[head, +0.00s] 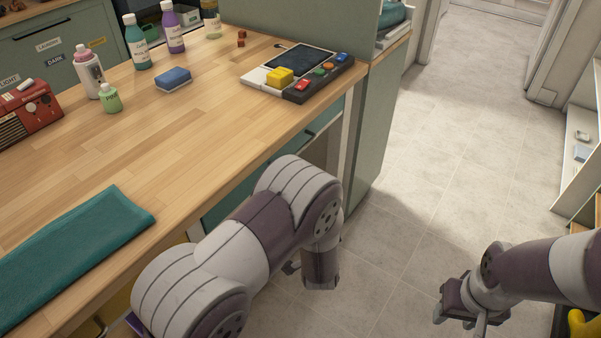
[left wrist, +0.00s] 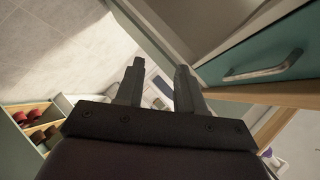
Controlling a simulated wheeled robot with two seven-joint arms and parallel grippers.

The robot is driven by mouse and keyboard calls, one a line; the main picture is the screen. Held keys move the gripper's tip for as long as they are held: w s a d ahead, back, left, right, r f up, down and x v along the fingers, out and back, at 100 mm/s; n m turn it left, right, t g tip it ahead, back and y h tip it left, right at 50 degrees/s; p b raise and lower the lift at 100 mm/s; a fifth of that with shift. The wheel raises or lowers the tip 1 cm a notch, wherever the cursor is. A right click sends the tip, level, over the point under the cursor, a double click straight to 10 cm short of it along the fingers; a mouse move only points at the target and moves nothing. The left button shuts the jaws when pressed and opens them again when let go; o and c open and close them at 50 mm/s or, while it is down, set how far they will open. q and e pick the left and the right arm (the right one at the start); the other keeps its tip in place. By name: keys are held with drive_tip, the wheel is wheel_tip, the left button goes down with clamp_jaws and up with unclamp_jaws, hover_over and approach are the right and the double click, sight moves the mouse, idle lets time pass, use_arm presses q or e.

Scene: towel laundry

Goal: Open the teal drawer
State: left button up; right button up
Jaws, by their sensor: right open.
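The teal drawer (head: 226,207) is set under the front edge of the wooden counter, partly hidden behind my left arm in the head view. In the left wrist view its teal front (left wrist: 290,45) is at the upper right, with a silver bar handle (left wrist: 265,69). My left gripper (left wrist: 160,66) has its two fingers apart with nothing between them. It is to the left of the handle in that view and does not touch it. In the head view its fingers are mostly hidden by my arm. My right gripper (head: 471,318) is open and empty above the floor at the lower right.
The wooden counter (head: 190,120) carries a folded teal towel (head: 75,245), a blue sponge (head: 173,79), several bottles, a red radio (head: 27,112) and a button panel (head: 300,75). Open tiled floor (head: 430,170) lies to the right. Shelving (head: 585,150) stands at the far right.

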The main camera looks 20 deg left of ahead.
use_arm(q)
drive_tip(key=w+a+r+m+t+y, duration=0.1)
drive_tip(key=a+r+m+t+y, duration=0.4)
drive_tip(key=r, duration=0.3)
drive_tip(key=d+b+x, duration=0.1)
drive_tip(key=x, duration=1.1)
drive_tip(key=shift+w+y, duration=0.25)
drive_tip(key=shift+y, duration=0.05)
drive_tip(key=shift+r+t, duration=0.15)
drive_tip(key=shift+t, duration=0.15)
clamp_jaws()
